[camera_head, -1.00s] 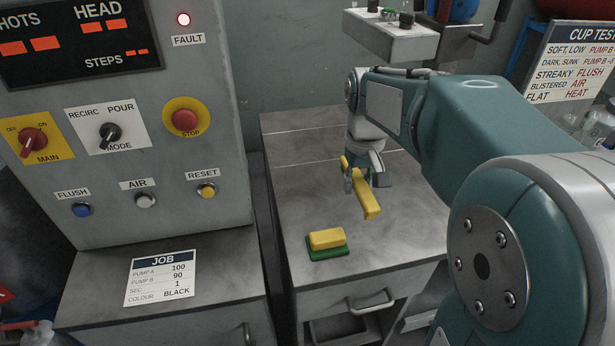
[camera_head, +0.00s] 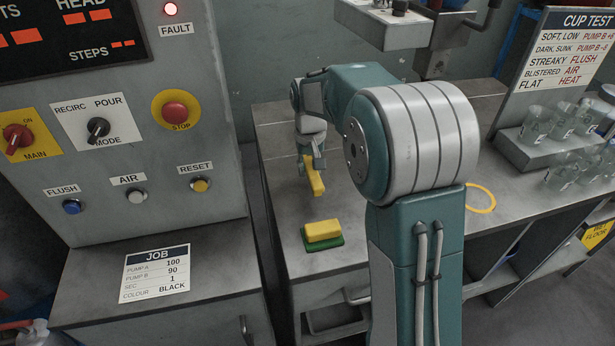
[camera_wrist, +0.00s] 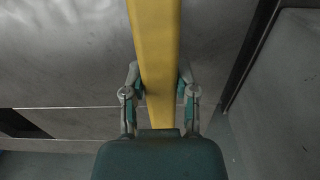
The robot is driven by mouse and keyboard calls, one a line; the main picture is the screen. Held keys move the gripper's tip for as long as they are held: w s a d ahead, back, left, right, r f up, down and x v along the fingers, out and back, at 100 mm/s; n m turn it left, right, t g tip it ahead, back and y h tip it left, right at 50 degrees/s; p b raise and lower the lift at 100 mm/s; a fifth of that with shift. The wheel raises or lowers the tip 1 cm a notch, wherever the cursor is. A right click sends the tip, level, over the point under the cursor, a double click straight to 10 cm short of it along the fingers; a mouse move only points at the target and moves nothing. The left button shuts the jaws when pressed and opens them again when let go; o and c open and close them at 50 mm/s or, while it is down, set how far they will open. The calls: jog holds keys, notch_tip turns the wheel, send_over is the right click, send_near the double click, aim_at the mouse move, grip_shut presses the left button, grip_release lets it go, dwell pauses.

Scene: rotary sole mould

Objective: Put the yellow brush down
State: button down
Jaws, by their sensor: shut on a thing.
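The yellow brush (camera_head: 313,182) is in my gripper (camera_head: 304,170), over the grey bench top in the head view. In the wrist view the yellow bar of the brush (camera_wrist: 156,50) runs up from between the two fingers of my gripper (camera_wrist: 159,92), which are shut on it. I cannot tell whether its lower end touches the bench. A second yellow block on a green base (camera_head: 323,233) lies on the bench nearer the front edge, apart from the held brush. My arm hides part of the bench to the right.
The grey bench (camera_head: 275,150) has bare room left of and behind my gripper. A yellow ring (camera_head: 480,198) is marked on its right part. Clear cups (camera_head: 537,124) stand on a rack at the right. The control cabinet (camera_head: 225,120) stands close on the left.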

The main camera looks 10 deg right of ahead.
aim_at(308, 185)
jog(key=shift+w+a+f, duration=0.1)
jog(key=shift+w+f, duration=0.15)
jog(key=shift+f, duration=0.05)
notch_tip(308, 185, down, 3)
jog(key=shift+w+f, duration=0.15)
jog(key=shift+f, duration=0.05)
jog(key=shift+c, duration=2)
grip_release()
